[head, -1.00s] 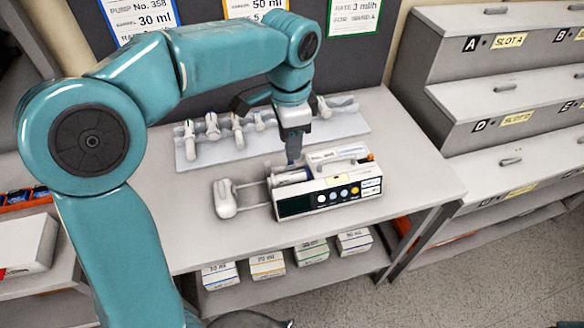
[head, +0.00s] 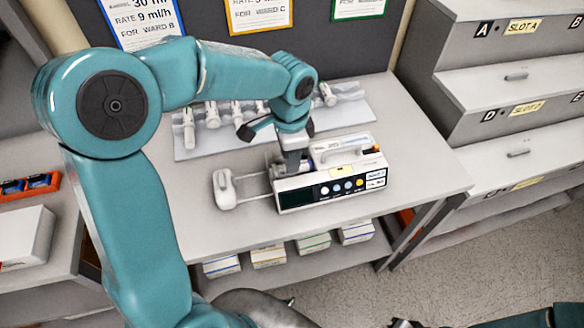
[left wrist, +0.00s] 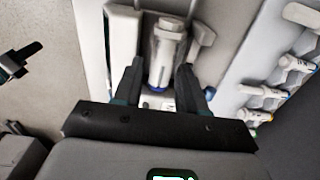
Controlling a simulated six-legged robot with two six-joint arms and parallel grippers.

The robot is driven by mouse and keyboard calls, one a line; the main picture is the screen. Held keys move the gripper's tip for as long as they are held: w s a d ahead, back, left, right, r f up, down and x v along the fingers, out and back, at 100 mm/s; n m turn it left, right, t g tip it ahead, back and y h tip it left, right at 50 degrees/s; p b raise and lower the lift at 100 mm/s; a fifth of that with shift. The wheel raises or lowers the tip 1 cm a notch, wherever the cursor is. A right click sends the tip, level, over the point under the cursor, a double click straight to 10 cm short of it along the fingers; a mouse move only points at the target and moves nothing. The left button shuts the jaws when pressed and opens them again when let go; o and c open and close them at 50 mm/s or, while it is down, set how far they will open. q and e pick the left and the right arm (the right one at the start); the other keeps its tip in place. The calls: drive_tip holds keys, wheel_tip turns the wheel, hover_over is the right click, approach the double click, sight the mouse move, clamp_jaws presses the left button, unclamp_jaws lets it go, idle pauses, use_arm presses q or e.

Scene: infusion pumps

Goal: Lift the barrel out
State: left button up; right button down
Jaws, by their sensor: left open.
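The infusion pump (head: 330,189) lies on the table with its dark screen and buttons facing front. Its white pusher end (head: 224,189) sticks out to the left on two rods. The barrel (left wrist: 164,56) lies in the pump's cradle; in the left wrist view it is a pale cylinder. In the head view my gripper mostly hides it. My left gripper (head: 292,168) points down at the cradle. In the left wrist view its open fingers (left wrist: 160,84) stand on either side of the barrel's near end, and I cannot tell whether they touch it. My right gripper is not clearly in view.
Several syringes lie on a pale mat (head: 350,110) behind the pump, also at right in the left wrist view. Stepped drawers (head: 500,130) stand at right. Small boxes (head: 268,257) sit on the shelf below. The tabletop in front of and right of the pump is clear.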

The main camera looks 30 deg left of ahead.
sight(280, 171)
use_arm(q)
drive_tip(key=f, duration=0.2)
drive_tip(key=a+f, duration=0.1)
drive_tip(key=f, duration=0.1)
drive_tip(key=shift+w+f, duration=0.1)
drive_tip(key=shift+f, duration=0.05)
drive_tip(key=shift+d+f, duration=0.1)
drive_tip(key=shift+f, duration=0.4)
drive_tip(key=c, duration=0.5)
drive_tip(key=shift+o, duration=0.3)
